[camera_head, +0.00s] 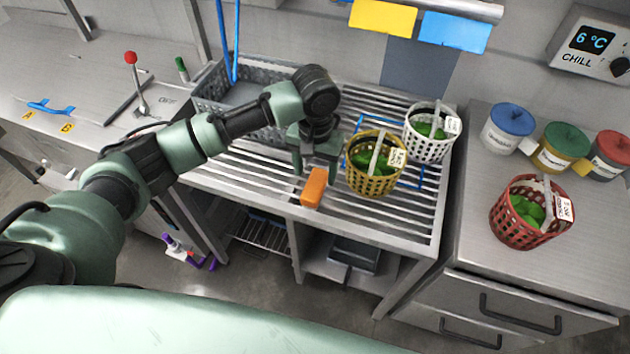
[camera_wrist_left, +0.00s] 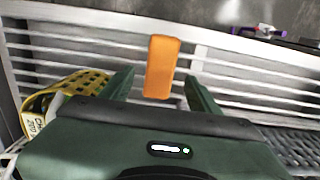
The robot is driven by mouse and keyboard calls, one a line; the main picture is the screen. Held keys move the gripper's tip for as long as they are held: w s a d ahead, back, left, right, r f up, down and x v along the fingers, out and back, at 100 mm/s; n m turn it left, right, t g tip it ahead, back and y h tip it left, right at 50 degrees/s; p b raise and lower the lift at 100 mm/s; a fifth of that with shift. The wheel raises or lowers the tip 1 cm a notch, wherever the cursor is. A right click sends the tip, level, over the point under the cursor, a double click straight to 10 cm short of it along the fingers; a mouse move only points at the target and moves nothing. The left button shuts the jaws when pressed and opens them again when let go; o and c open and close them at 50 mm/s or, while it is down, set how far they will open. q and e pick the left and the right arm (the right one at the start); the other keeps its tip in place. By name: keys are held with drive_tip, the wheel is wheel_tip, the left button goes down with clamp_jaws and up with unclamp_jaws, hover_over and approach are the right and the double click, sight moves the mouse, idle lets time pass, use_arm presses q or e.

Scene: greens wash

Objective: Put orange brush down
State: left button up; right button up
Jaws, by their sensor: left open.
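The orange brush (camera_head: 314,187) shows as an orange block on the slatted metal rack (camera_head: 416,221), near its front edge. In the left wrist view the brush (camera_wrist_left: 161,66) lies between and just beyond the fingertips. My left gripper (camera_head: 317,172) is open above the rack, just behind the brush; its two fingers also show apart in the left wrist view (camera_wrist_left: 158,84). I cannot tell whether a finger touches the brush. The brush's underside is hidden. My right gripper is not in view.
A yellow basket (camera_head: 372,181) of greens stands close right of the gripper, with a white basket (camera_head: 431,146) behind it. A grey crate (camera_head: 208,92) is at the back left. A red basket (camera_head: 516,229) stands on the right counter. Bare slats lie right of the brush.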

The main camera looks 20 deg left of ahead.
sight(315, 184)
use_arm(q)
wheel_tip(315, 184, up, 7)
drive_tip(key=shift+f, duration=0.2)
idle(0.4)
